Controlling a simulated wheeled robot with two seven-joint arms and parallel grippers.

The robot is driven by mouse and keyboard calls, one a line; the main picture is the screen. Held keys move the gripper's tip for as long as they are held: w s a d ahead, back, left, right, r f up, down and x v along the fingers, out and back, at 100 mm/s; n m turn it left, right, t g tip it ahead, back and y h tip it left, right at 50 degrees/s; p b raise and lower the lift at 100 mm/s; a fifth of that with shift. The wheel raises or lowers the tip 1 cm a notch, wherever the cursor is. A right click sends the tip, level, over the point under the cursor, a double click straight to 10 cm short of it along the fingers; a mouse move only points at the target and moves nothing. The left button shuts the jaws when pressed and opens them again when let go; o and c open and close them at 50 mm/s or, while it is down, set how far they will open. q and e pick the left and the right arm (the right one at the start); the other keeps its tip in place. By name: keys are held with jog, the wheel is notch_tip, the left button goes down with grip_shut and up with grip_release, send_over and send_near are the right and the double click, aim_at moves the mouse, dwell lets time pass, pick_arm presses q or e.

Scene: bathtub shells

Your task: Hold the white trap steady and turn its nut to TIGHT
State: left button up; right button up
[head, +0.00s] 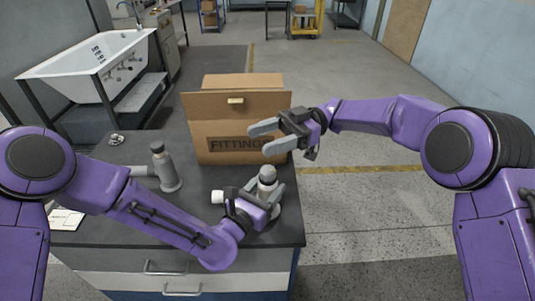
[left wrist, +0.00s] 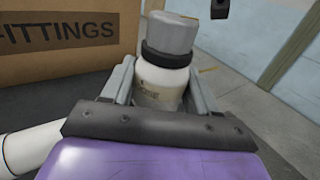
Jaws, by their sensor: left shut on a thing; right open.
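The white trap (head: 267,187) stands upright near the right end of the dark bench top. It also shows in the left wrist view (left wrist: 160,83), with a grey nut (left wrist: 171,33) on top above a dark ring. Some lettering shows on its body, partly hidden by my gripper. Its white side pipe (head: 218,197) points left. My left gripper (head: 252,200) is shut on the trap's body, a finger on each side. My right gripper (head: 264,138) is open and empty, above and a little behind the trap, in front of the box.
A cardboard box (head: 222,144) marked FITTINGS stands open behind the trap. A grey trap (head: 163,167) stands left of it, near a metal drain part (head: 116,139). White paper (head: 66,219) lies at the left front. A white bathtub (head: 90,62) stands on a frame behind left.

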jog(key=shift+r, duration=0.25)
pick_arm(q)
jog(key=o, duration=1.2)
